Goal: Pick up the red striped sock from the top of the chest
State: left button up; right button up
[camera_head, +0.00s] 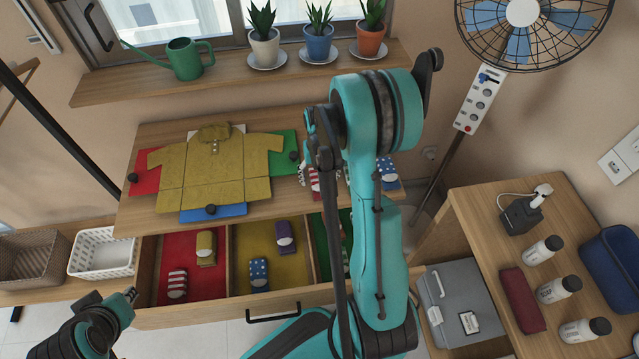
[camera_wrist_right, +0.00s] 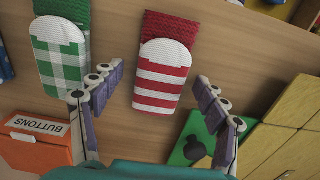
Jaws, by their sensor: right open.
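The red striped sock (camera_wrist_right: 160,88) lies on the wooden chest top (camera_wrist_right: 115,130), with a red ribbed cuff and red and white stripes. It also shows in the head view (camera_head: 313,181), partly hidden by my right arm. My right gripper (camera_wrist_right: 158,80) is open, its two fingers on either side of the sock's striped end in the wrist view. No contact is visible. My left gripper (camera_head: 131,294) is at the lower left in the head view, near the drawer's front corner. Its jaw state is unclear.
A green checked sock (camera_wrist_right: 60,52) lies left of the striped one. An orange buttons box (camera_wrist_right: 38,142) and a yellow shirt (camera_head: 215,165) are nearby. The open drawer (camera_head: 215,318) holds other socks. Potted plants (camera_head: 264,45) stand on the shelf behind.

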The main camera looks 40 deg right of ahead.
jog(key=shift+r, duration=0.1)
jog(key=shift+c, duration=0.4)
jog(key=c, duration=0.9)
